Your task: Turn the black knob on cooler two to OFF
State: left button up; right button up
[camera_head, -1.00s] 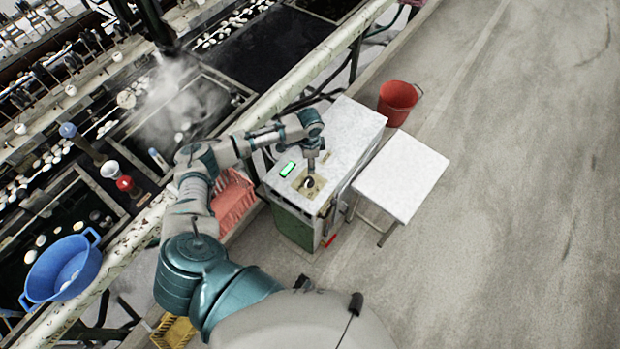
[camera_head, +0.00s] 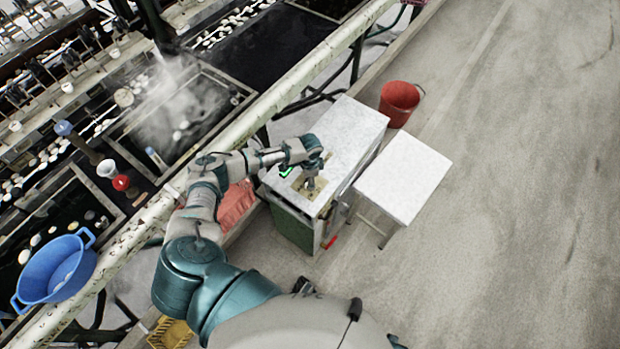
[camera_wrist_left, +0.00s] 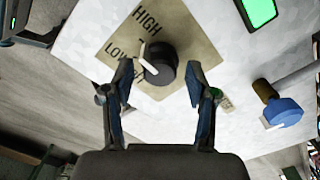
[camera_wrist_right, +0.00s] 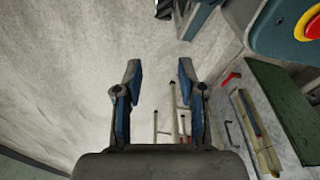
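The black knob (camera_wrist_left: 163,63) sits on a tan plate (camera_wrist_left: 190,30) in the left wrist view. The plate reads HIGH and LOW; no OFF label is readable. A pale pointer on the knob's left side faces the lettering. The plate is on a white-topped green cabinet (camera_head: 345,130); no cooler number is readable. My left gripper (camera_wrist_left: 160,75) is open, its fingertips on either side of the knob's near part, with no clear contact. In the head view my left gripper (camera_head: 311,184) hides the knob. My right gripper (camera_wrist_right: 159,68) is open and empty.
A white stool (camera_head: 405,175) and red bucket (camera_head: 399,100) stand right of the cabinet. A red-and-yellow button (camera_wrist_right: 312,25) shows in the right wrist view. The floor at right is clear.

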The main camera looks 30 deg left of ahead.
pick_arm(q)
grip_shut()
pick_arm(e)
jog(key=shift+r, duration=0.1)
